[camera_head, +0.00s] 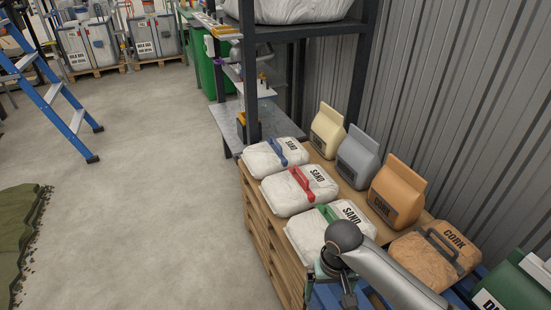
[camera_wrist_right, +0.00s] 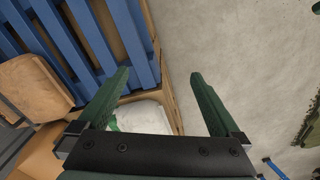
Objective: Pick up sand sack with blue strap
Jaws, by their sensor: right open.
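My left gripper is not in view.
White sand sacks with a red strap (camera_head: 285,196) and a green strap (camera_head: 303,233) lie nearer on the pallet stack (camera_head: 258,222). Upright cream (camera_head: 327,130), grey (camera_head: 357,157) and orange (camera_head: 396,190) bags stand behind. A brown cork sack (camera_head: 430,258) is at right.

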